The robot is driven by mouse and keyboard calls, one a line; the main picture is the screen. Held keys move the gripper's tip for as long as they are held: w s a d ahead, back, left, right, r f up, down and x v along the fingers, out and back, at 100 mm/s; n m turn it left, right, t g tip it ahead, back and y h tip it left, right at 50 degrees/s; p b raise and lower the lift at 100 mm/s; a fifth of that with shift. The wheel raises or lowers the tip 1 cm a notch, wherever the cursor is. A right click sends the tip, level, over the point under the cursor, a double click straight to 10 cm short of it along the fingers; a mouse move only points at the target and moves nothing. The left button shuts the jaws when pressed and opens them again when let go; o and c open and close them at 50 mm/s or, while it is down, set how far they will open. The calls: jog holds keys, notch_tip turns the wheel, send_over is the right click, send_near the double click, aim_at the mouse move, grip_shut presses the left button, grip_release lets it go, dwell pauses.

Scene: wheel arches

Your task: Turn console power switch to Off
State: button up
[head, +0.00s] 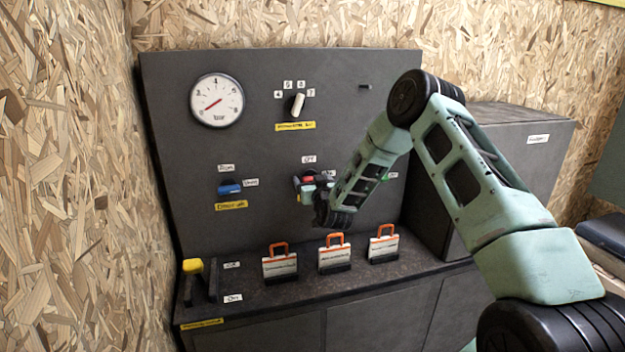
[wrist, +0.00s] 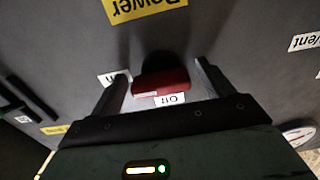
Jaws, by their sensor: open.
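The console power switch is a red bar-shaped knob (wrist: 160,83) on the dark panel, and its red also shows in the head view (head: 308,180). In the wrist view, which is upside down, the bar lies roughly level with a pale mark near its left end. The "Off" label (wrist: 171,99) is just below it there, and a partly hidden label, seemingly "On", is at its left. My gripper (wrist: 162,76) is open, with one finger on each side of the knob; gaps show and I see no clear contact. In the head view my gripper (head: 307,190) is partly hidden by my arm.
The panel (head: 190,145) also bears a dial gauge (head: 217,100), a white rotary knob (head: 298,105) and a blue knob (head: 229,188). Several orange-handled padlock-like blocks (head: 334,258) stand on the ledge below. A yellow-topped lever (head: 193,266) is at the left.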

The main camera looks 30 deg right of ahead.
jog(key=c, duration=1)
jog(key=shift+n+b, duration=0.4)
jog(key=shift+b, duration=0.15)
jog(key=n+b, duration=0.2)
jog(key=b, duration=0.1)
jog(key=shift+a+f+n, duration=0.1)
jog(key=shift+n, duration=0.3)
jog(key=n+b, duration=0.4)
jog(key=shift+n, duration=0.3)
jog(key=n+b, duration=0.3)
jog(key=n, duration=0.1)
jog(key=shift+n+b, duration=0.3)
jog(key=shift+b, duration=0.05)
jog(key=n+b, duration=0.2)
jog(key=n, duration=0.3)
jog(key=shift+r, duration=0.2)
